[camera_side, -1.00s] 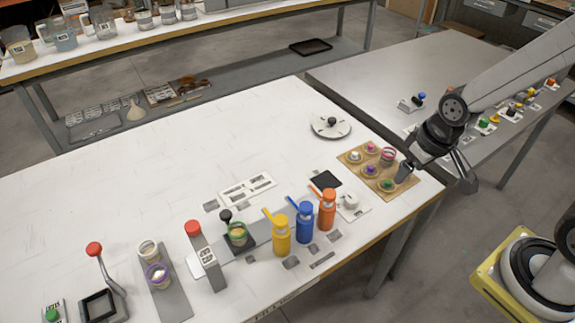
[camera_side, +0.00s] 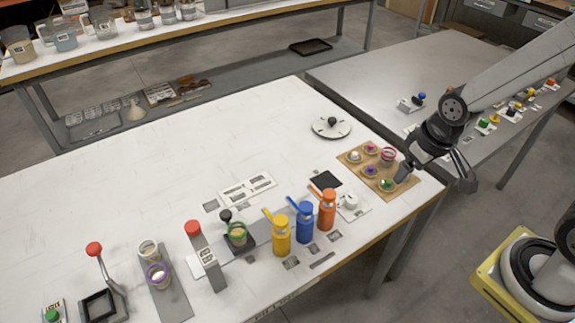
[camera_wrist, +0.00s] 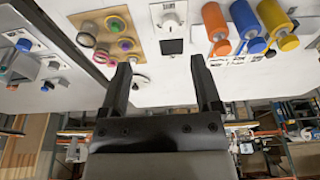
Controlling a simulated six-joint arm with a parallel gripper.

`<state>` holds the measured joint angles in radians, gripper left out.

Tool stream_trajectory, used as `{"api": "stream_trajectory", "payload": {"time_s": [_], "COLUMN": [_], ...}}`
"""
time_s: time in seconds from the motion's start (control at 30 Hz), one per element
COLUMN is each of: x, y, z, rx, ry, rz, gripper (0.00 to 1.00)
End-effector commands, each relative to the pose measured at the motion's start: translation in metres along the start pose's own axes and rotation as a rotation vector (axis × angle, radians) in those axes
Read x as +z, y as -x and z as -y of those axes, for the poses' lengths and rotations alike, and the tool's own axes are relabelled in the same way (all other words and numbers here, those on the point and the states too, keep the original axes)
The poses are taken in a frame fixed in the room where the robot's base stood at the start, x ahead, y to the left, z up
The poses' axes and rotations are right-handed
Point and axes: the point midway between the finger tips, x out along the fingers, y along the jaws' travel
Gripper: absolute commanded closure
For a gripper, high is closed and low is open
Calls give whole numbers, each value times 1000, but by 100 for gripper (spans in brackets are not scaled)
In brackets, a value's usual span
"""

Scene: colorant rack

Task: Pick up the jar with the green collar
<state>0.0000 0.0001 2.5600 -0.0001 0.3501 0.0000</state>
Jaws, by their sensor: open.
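My gripper (camera_side: 436,176) is open and empty at the right end of the white table, over and beside the wooden board's right edge and well away from the jar. In the wrist view my gripper (camera_wrist: 161,65) shows two separated fingers with nothing between them.
Yellow (camera_side: 281,236), blue (camera_side: 305,223) and orange (camera_side: 327,210) bottles stand right of the jar. A wooden board (camera_side: 359,182) holds several coloured knobs. A purple-collared jar (camera_side: 158,277) stands left. The table's back left is clear.

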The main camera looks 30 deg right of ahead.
Motion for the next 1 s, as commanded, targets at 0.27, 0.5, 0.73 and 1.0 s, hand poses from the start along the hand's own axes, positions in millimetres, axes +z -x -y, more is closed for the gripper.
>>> {"api": "stream_trajectory", "payload": {"time_s": [0.27, 0.5, 0.73, 1.0], "x": [0, 0, -5, -43], "y": [0, 0, -1, -10], "z": [0, 0, 3, 26], "rx": [0, 0, -2, -17], "ry": [0, 0, 8, 68], "rz": [0, 0, 2, 29], "gripper": [15, 3, 3, 3]}}
